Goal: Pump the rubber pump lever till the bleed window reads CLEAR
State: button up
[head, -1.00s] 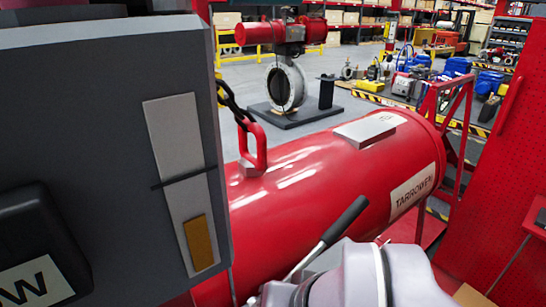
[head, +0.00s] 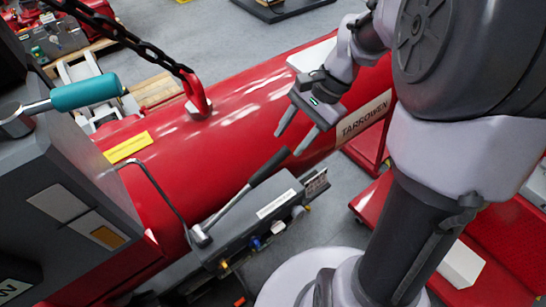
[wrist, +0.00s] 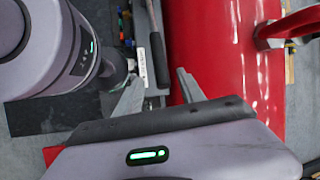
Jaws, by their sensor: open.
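The pump lever (head: 268,168) has a black rubber grip on a metal rod. It slants up to the right from a pivot on a grey pump unit (head: 246,222). My gripper (head: 288,143) is open and empty, its fingertips just above the grip's upper end in the head view. In the wrist view the grip (wrist: 159,60) shows between the two fingertips (wrist: 157,77); contact cannot be told. A small label or window plate (head: 315,184) sits at the unit's right end; its text is too small to read.
A red cylinder (head: 235,100) lies behind the pump unit. A grey housing (head: 50,165) at left carries a teal-handled lever (head: 87,92). A black chain (head: 125,38) runs to a red lifting eye (head: 196,97). A thin hose (head: 160,190) links housing and unit.

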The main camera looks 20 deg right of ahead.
aim_at(278, 157)
jog(key=b+x, duration=0.1)
jog(key=x, duration=0.8)
jog(key=shift+a+f+b, duration=0.2)
jog(key=shift+b, duration=0.2)
grip_shut()
dwell(0.7)
